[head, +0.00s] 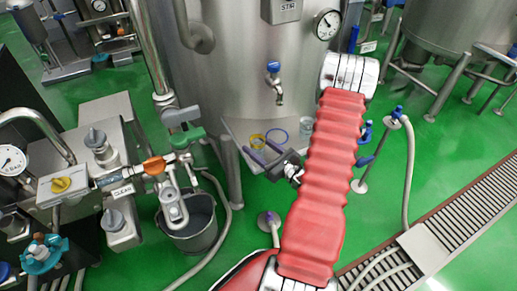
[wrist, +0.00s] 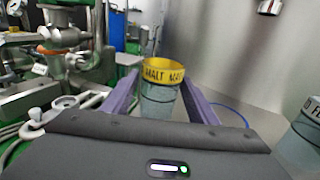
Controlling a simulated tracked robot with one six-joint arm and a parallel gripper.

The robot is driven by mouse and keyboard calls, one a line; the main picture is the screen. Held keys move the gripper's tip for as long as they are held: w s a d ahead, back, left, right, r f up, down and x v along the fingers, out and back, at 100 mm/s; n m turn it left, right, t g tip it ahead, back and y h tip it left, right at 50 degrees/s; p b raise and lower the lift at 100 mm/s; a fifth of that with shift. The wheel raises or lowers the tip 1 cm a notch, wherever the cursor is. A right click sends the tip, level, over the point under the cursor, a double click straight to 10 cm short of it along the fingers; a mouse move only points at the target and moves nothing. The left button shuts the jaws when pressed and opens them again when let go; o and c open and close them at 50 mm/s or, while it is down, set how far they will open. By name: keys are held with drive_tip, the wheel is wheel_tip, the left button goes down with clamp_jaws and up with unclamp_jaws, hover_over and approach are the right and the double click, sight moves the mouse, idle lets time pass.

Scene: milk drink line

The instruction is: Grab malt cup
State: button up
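The malt cup is a clear cup with a yellow band lettered "MALT" (wrist: 161,98). It stands upright on the steel shelf below the tank tap. My gripper (head: 262,156) has purple fingers and is open at shelf level, on the near side of the cup. In the wrist view the fingers (wrist: 160,84) lie to either side of the cup, with the right tip close to the band. I cannot tell whether either finger touches it. The cup's base is hidden behind the gripper body.
A blue ring (head: 280,136) lies on the shelf right of the malt cup. Another clear cup (wrist: 304,132) with a dark-lettered band stands further right. The tank wall (head: 236,90) rises behind, with a blue-handled tap (head: 275,80) above. Pipework and a bucket (head: 190,228) are left.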

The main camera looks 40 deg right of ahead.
drive_tip(key=c, duration=1)
drive_tip(key=shift+o, duration=0.2)
wheel_tip(320, 180, up, 10)
idle(0.4)
idle(0.5)
